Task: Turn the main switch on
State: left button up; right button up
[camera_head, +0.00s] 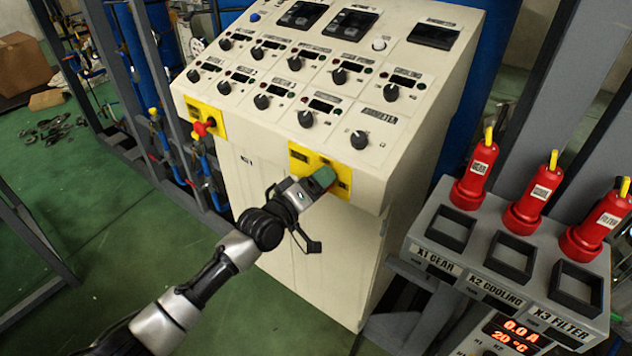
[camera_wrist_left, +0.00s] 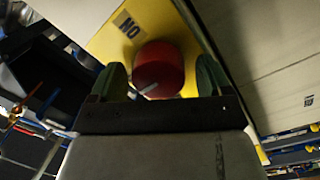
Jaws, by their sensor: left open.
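A red round knob (camera_wrist_left: 160,66) sits on a yellow plate (camera_wrist_left: 118,38) in the left wrist view. The plate has a label beside the knob that reads like ON turned upside down. A pale pointer mark shows on the knob's near side. In the head view the yellow plate (camera_head: 302,158) is on the front lower edge of the cream console, and my gripper hides the knob. My left gripper (camera_head: 322,179) is open at the plate. In the wrist view its green fingers stand on either side of the knob; I cannot tell whether they touch it.
The cream console (camera_head: 290,190) carries several black dials and displays. Another yellow plate with a red switch (camera_head: 200,129) is at its left corner. A grey rack (camera_head: 470,245) with red plugs (camera_head: 476,172) stands at the right. Green floor (camera_head: 110,240) lies open at the left.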

pick_arm(q)
jog(key=shift+c, duration=0.3)
jog(key=c, duration=0.9)
jog(key=shift+o, duration=0.2)
jog(key=shift+m, duration=0.4)
jog(key=m, duration=0.2)
jog(key=shift+m+b, duration=0.3)
jog(key=shift+m, duration=0.1)
jog(key=m, duration=0.4)
jog(key=shift+d+r+y, duration=0.1)
jog(key=shift+r+y, duration=0.05)
jog(key=shift+y, duration=0.15)
jog(key=m, duration=0.5)
jog(key=shift+s, duration=0.1)
jog(key=shift+d+m+y, duration=0.1)
jog(key=shift+m+y, duration=0.3)
jog(key=shift+m, duration=1.8)
